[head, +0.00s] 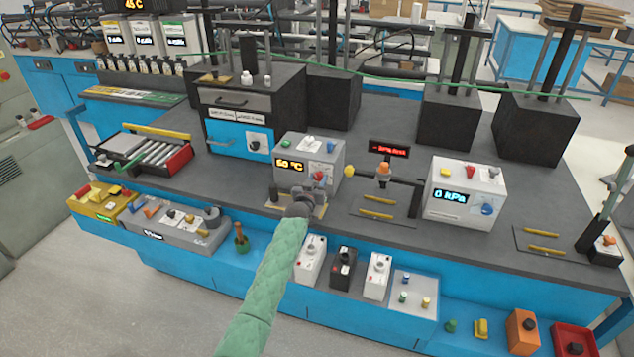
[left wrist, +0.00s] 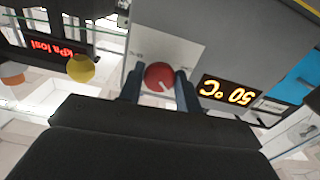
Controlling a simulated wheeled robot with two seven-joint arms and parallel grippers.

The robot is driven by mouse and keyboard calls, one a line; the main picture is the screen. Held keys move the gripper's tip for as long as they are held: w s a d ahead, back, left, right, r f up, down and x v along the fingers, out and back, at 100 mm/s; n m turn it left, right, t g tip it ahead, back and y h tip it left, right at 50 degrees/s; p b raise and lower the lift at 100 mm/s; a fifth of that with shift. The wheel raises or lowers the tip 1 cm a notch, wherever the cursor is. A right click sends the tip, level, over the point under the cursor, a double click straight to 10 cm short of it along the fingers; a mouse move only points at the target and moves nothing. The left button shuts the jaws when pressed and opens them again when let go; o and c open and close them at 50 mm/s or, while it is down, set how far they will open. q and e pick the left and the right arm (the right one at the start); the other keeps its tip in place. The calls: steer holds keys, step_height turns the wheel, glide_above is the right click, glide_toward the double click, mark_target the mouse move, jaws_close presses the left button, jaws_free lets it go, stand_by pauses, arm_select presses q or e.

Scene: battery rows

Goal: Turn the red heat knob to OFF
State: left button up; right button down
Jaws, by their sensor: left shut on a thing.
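The red heat knob (left wrist: 159,76) is on the front of a grey heater box (left wrist: 225,45). A pale line on the knob points down and slightly right in the left wrist view. My left gripper (left wrist: 159,92) has one dark finger on each side of the knob and is shut on it. The box's lit display (left wrist: 230,92) is upside down there and appears to read 50 °C. In the head view the heater box (head: 322,152) stands mid-bench, with my left gripper (head: 315,188) at its front partly covering the red knob (head: 319,177). My right gripper is not in view.
A yellow knob (head: 349,170) and an orange-topped fixture (head: 383,170) stand right of the box. A white kPa box (head: 466,190) is farther right. Several small devices line the blue front shelf (head: 262,240) below my left arm.

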arm_select(q)
steer(key=n+b, duration=0.2)
steer(key=n, duration=0.2)
steer(key=shift+f+n+b, duration=0.1)
steer(key=shift+n+b, duration=0.2)
steer(key=n, duration=0.2)
steer(key=shift+n+b, duration=0.3)
steer(key=shift+b, duration=0.1)
steer(key=shift+n, duration=0.5)
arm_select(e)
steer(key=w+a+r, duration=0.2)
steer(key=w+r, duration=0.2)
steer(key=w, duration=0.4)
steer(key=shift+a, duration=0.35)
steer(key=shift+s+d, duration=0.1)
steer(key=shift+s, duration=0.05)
arm_select(q)
steer(key=o, duration=1)
steer(key=shift+c, duration=0.2)
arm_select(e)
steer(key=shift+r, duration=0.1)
arm_select(q)
steer(key=shift+s, duration=0.15)
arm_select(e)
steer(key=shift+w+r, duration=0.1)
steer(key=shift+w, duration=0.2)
